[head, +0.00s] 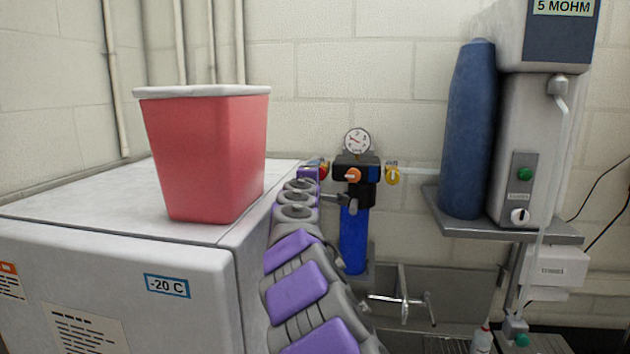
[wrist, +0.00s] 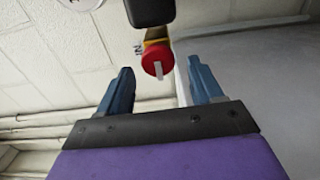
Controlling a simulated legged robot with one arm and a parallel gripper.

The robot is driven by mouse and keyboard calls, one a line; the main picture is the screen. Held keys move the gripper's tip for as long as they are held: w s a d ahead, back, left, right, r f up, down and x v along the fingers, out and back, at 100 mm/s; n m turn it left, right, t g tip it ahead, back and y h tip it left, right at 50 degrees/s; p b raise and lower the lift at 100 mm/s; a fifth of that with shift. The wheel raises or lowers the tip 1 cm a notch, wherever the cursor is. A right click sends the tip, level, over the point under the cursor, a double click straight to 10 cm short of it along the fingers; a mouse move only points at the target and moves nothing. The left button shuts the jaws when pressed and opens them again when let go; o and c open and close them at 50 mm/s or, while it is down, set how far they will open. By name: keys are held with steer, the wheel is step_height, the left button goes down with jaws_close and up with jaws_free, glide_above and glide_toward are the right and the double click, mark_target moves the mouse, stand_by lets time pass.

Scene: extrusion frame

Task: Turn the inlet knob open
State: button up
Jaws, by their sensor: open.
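The inlet knob (wrist: 154,56) is red with a white bar on its face. It sits on a yellow fitting beside an "IN" label (wrist: 138,50) in the wrist view. My gripper (wrist: 160,68) is open, with one blue finger on each side of the knob's line. The knob appears ahead of the fingers, with no visible contact. In the head view, the red knob (head: 324,171) is partly hidden at the end of my arm, left of the filter unit (head: 354,225). The fingers are hard to make out there.
A round gauge (head: 357,141), an orange knob (head: 353,175) and a yellow outlet-side knob (head: 392,176) are close by. A freezer (head: 100,245) carrying a red bin (head: 207,155) stands left of my arm. A sink (head: 450,290) and shelf (head: 505,232) are at right.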

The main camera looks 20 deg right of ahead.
steer(key=b+v, duration=0.2)
steer(key=v, duration=1.4)
steer(key=shift+a+f, duration=0.2)
